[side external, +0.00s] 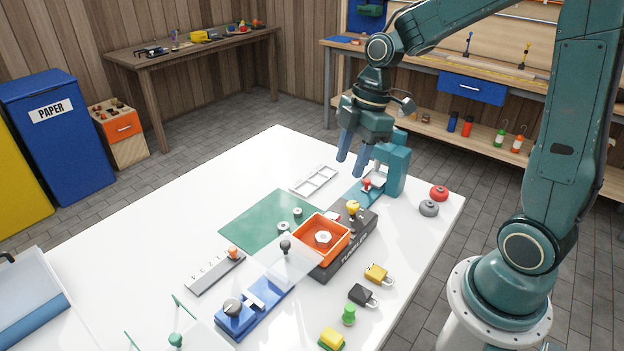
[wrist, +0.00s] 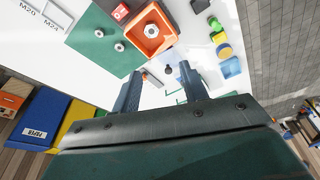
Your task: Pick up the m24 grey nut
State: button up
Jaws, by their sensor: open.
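Two grey nuts lie on the green mat: one (side external: 298,213) farther back and one (side external: 284,228) nearer the orange tray's left side. In the wrist view they show as two small rings, one (wrist: 99,33) and one (wrist: 119,47). I cannot tell their sizes apart for certain. A whitish nut (side external: 323,237) lies inside the orange tray (side external: 344,247). It also shows in the wrist view (wrist: 151,31). My gripper (side external: 352,163) is open and empty, high above the bench behind the mat. In the wrist view its fingers (wrist: 160,68) stand apart with nothing between them.
A white compartment tray (side external: 314,180) lies behind the mat; its labels in the wrist view read M20 and M24. A dark tumbler box (side external: 350,252) adjoins the orange tray. A teal press-like stand (side external: 395,165) rises near my gripper. Padlocks (side external: 377,274) sit at front right.

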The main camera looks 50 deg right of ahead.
jog(key=w+d+f+n+y, duration=0.1)
jog(key=w+f+n, duration=0.1)
jog(key=f, duration=0.2)
jog(key=w+d+f+n+g+y, duration=0.1)
jog(key=f+n, duration=0.1)
jog(key=f, duration=0.2)
jog(key=shift+w+d+n, duration=0.3)
jog(key=shift+w+n, duration=0.1)
send_over(323, 237)
jog(key=d, duration=0.3)
jog(key=shift+a+f, duration=0.1)
jog(key=shift+f, duration=3.9)
jog(key=shift+x, duration=2.55)
jog(key=c, duration=0.8)
